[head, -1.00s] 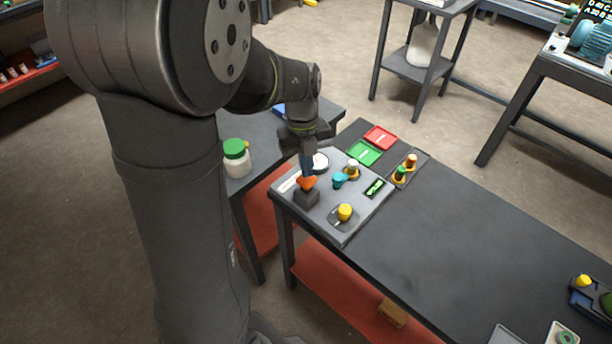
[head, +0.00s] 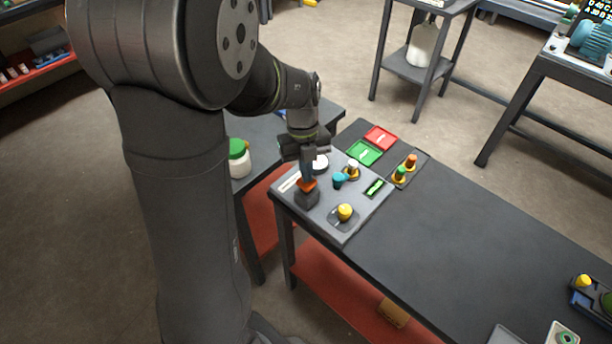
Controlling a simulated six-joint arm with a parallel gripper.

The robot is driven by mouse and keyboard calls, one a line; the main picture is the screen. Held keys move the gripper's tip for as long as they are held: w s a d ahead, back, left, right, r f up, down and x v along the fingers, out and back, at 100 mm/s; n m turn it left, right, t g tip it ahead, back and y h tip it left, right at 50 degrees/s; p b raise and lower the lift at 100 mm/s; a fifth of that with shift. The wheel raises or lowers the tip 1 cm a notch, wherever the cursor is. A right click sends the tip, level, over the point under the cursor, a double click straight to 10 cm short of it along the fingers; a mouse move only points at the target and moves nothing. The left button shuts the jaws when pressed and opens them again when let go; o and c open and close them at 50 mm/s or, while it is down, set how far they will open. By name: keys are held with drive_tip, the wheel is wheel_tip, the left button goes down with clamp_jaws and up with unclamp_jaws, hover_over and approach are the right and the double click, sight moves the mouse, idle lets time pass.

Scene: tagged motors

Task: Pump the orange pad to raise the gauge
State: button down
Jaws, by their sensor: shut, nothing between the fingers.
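The orange pad (head: 306,187) sits on a dark block at the left of a grey panel (head: 326,222) on the table. My gripper (head: 309,176) is shut, empty and points down right over the pad. Its tips meet the pad in the picture; I cannot tell whether they press it. A white round dial (head: 320,162) lies just behind, partly hidden by my gripper. A small dark display with a green bar (head: 375,187) is at the panel's right. I cannot tell which of the two is the gauge.
A teal knob (head: 340,178), a white-topped knob (head: 353,168) and a yellow knob (head: 344,211) stand close by on the panel. Green (head: 365,152) and red (head: 381,137) trays lie behind. The table's middle (head: 450,230) is clear.

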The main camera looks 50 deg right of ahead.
drive_tip(key=shift+f, duration=0.7)
drive_tip(key=shift+r, duration=1.8)
drive_tip(key=shift+r, duration=0.1)
wheel_tip(320, 180, up, 6)
drive_tip(key=shift+f, duration=0.1)
drive_tip(key=shift+f, duration=3.6)
